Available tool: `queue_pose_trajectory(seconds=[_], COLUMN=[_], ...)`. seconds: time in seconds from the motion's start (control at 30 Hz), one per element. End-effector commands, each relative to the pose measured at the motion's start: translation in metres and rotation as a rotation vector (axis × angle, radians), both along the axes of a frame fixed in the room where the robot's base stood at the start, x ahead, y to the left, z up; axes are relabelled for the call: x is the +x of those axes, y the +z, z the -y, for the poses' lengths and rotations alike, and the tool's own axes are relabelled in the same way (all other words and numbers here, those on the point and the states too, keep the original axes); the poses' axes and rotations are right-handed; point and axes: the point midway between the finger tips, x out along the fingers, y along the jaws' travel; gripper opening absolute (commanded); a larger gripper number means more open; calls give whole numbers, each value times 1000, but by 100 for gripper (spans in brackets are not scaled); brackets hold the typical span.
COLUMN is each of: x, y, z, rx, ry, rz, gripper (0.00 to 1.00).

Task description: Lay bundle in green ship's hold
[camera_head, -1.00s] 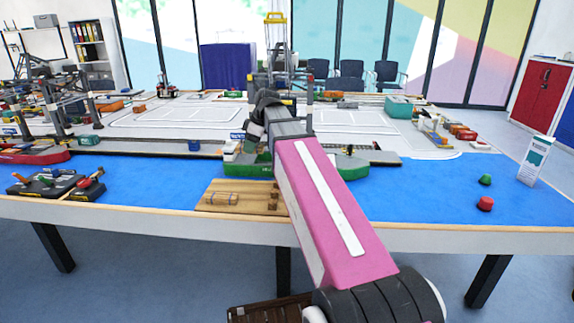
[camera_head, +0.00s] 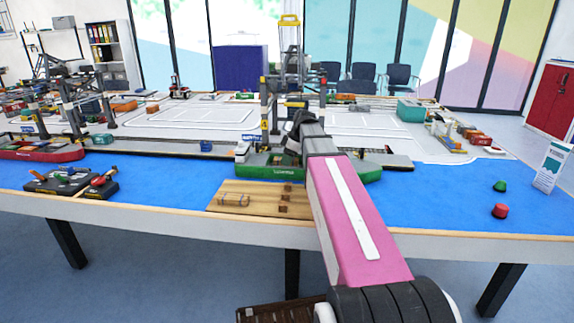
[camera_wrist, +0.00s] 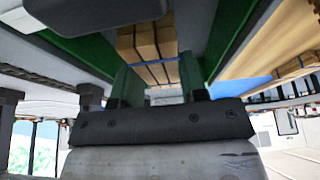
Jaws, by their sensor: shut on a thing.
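The green ship (camera_head: 257,172) lies along the quay in the head view, its middle partly behind my arm. In the wrist view, which looks upside down, its green walls (camera_wrist: 238,28) run on both sides of a grey hold. The bundle is between the green walls, lined up lengthwise with the ship. I cannot tell whether it touches the hold floor. In the head view, my arm hides the fingers and bundle.
A gantry crane (camera_head: 268,105) stands close behind the ship. A red ship (camera_head: 40,153) and a control box (camera_head: 70,183) are at left.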

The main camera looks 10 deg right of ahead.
Motion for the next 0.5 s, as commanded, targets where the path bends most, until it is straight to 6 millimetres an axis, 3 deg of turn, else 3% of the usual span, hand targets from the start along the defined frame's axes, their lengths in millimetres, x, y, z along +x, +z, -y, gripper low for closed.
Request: queue_pose_trajectory(seconds=[0.2, 0.5], x=[0, 0], y=[-25, -26], z=[0, 0], rx=[0, 0], ry=[-1, -1], rz=[-1, 0], gripper=[16, 16])
